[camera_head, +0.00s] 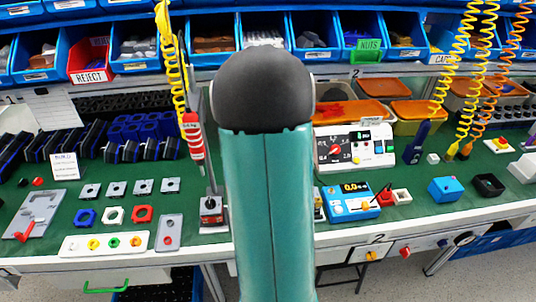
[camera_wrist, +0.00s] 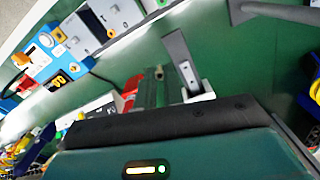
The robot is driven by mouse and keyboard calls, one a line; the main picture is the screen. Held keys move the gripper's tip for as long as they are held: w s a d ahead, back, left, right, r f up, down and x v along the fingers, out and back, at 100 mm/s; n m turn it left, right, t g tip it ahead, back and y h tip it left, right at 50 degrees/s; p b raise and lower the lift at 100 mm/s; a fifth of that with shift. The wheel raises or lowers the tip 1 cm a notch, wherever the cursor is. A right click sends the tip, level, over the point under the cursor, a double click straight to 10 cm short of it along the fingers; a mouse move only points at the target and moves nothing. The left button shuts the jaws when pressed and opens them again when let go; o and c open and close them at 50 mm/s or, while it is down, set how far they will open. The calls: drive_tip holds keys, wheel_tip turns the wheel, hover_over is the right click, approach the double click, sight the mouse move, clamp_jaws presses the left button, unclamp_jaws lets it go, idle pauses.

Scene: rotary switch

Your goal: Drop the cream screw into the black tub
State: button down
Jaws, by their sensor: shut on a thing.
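My gripper (camera_wrist: 172,88) shows at the middle of the wrist view, in front of its dark palm, and is shut. A small pale piece (camera_wrist: 201,93) shows by the grey finger; its shape is partly hidden, so I cannot confirm that it is the cream screw. No cream screw is clearly visible elsewhere. The black tub (camera_head: 488,186) stands on the green bench at the right of the head view, open at the top and well apart from my arm. In the head view my teal arm hides the gripper.
A blue meter (camera_head: 352,201) and a blue box (camera_head: 444,190) stand between my arm and the tub. A small white cube (camera_head: 433,158) lies behind. Coiled yellow cords (camera_head: 452,75) hang at the right. Blue bins (camera_head: 210,38) line the back.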

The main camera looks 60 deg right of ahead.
drive_tip(key=shift+r, duration=1.5)
